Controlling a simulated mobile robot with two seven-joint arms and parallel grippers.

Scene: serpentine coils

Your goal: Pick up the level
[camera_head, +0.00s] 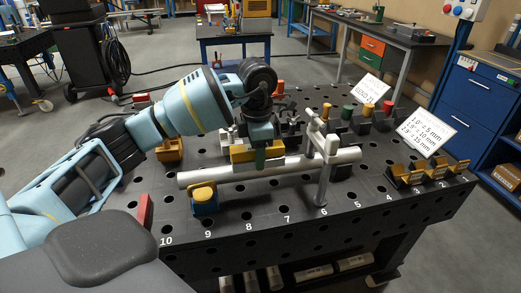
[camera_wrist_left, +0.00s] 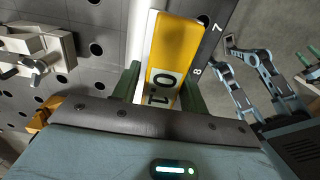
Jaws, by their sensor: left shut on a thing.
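The level is a yellow bar (camera_head: 243,154) on or just above the grey pipe in the head view; I cannot tell whether they touch. In the left wrist view the level (camera_wrist_left: 176,45) shows a yellow face with a dark number display. My left gripper (camera_head: 262,157) comes down from above and is shut on the level, with a green finger on each side of it. The grey pipe (camera_head: 225,175) lies across the black perforated table (camera_head: 265,225). My right gripper does not show.
A grey upright clamp (camera_head: 322,165) stands by the pipe's right part. A blue and yellow support (camera_head: 204,198) is under its left end. Number cards (camera_head: 427,131), coloured-knob tools (camera_head: 347,112) and small yellow-black blocks (camera_head: 405,175) stand to the right. The table's front edge has free room.

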